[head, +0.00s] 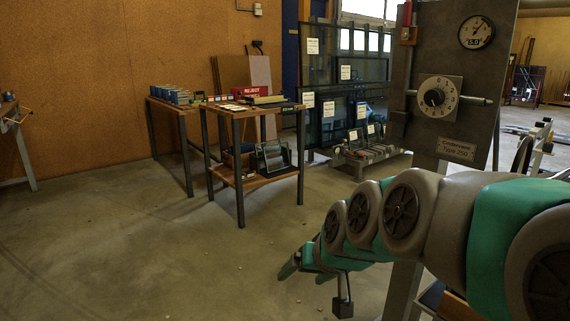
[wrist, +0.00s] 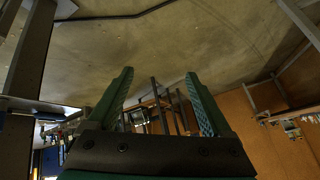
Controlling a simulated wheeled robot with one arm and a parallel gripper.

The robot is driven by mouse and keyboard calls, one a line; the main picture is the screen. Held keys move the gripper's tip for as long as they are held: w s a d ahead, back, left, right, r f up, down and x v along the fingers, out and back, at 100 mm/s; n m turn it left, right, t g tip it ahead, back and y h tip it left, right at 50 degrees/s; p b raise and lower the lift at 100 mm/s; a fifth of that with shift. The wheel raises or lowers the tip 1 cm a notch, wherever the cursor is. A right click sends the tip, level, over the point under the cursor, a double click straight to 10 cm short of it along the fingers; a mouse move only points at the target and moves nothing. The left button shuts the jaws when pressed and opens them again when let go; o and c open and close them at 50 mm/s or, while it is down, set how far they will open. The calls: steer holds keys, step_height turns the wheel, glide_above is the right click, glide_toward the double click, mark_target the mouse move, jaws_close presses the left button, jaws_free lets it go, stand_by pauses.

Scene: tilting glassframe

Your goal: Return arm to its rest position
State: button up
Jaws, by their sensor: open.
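My arm (head: 435,215), grey and green with dark round joint caps, reaches from the lower right toward the middle of the head view. It is stretched out low over the concrete floor. My gripper (head: 303,270) is at its far end, small and partly hidden by the arm. In the wrist view my gripper (wrist: 159,76) shows two green fingers spread wide apart, with nothing between them. The rest position itself is not marked in either view.
A grey panel (head: 440,60) with dials stands close behind my arm. Wooden-topped tables (head: 228,113) with boxes stand at the back, left of glass frames (head: 345,95) on a rack. The floor (head: 130,250) at left and front is clear.

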steer(key=s+d+f+g+h, duration=0.1)
steer(key=s+d+f+g, duration=0.1)
steer(key=s, duration=0.7)
steer(key=s+d+f+g+h, duration=0.1)
steer(key=s+d+f+g, duration=0.2)
steer(key=s, duration=0.6)
steer(key=s+d+f+g+h, duration=0.1)
steer(key=s+d+f+g, duration=0.2)
steer(key=s+d+f, duration=0.3)
steer(key=s, duration=0.2)
steer(key=shift+s+d+m+h, duration=0.15)
steer(key=shift+s+m+h, duration=0.15)
steer(key=shift+s+m, duration=0.1)
